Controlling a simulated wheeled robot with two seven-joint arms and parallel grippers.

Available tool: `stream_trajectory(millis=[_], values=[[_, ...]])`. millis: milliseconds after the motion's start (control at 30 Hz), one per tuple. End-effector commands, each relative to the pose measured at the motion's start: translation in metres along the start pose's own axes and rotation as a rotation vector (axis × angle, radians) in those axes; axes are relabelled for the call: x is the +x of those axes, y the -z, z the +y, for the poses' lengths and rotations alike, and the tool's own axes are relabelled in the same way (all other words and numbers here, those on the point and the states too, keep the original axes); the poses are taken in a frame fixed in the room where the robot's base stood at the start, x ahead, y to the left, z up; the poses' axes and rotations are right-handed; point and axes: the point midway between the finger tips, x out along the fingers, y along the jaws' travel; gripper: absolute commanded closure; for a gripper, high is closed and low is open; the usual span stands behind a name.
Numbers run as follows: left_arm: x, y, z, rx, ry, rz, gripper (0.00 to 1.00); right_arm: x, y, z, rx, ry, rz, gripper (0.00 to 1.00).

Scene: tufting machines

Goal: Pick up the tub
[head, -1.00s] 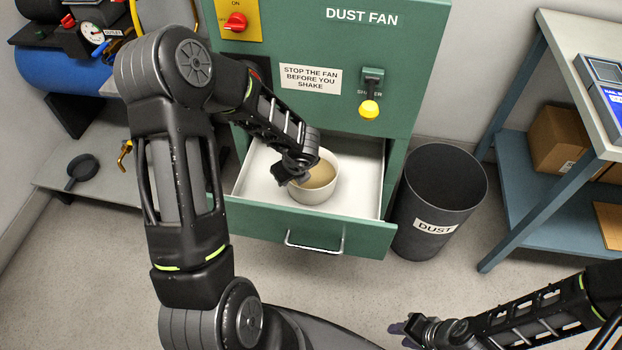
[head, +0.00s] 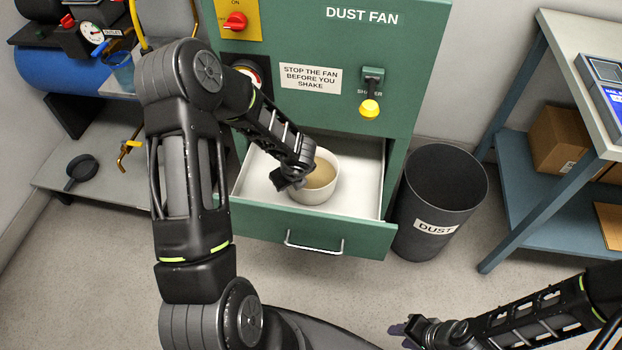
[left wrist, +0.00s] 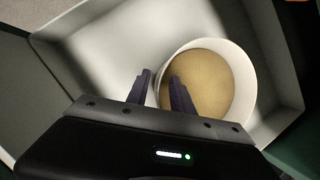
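The tub (head: 318,190) is a round white container with tan dust inside. It stands upright in the pulled-out drawer (head: 262,160) of the green dust fan cabinet, and it also shows in the left wrist view (left wrist: 238,85). My left gripper (head: 281,182) is at the tub's left side, pointing down. In the left wrist view its fingers (left wrist: 160,84) are apart, one outside the tub's wall and one over the inside, with gaps showing around the rim. My right gripper (head: 410,331) is low at the lower right, away from the tub; its finger gap is unclear.
A dark dust bin (head: 436,205) stands right of the drawer. A blue-grey table (head: 510,180) with a cardboard box (head: 560,140) on its shelf is further right. A yellow-tipped shaker lever (head: 369,108) is above the drawer. Open floor lies in front.

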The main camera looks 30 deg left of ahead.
Motion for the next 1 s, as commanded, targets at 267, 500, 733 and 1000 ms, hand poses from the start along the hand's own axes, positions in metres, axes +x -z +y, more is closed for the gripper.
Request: stream_trajectory(millis=[267,500,733,1000], values=[[-0.0001,0.0,0.0,0.0,0.0,0.0,0.89,0.0,0.0,0.0,0.0,0.0,0.0,0.66],[-0.0001,0.0,0.0,0.0,0.0,0.0,1.0,0.0,0.0,0.0,0.0,0.0,0.0,0.66],[-0.0001,-0.0001,0.0001,0.0,0.0,0.0,1.0,0.0,0.0,0.0,0.0,0.0,0.0,0.66],[0.0,-0.0001,0.0001,0.0,0.0,0.0,1.0,0.0,0.0,0.0,0.0,0.0,0.0,0.66]])
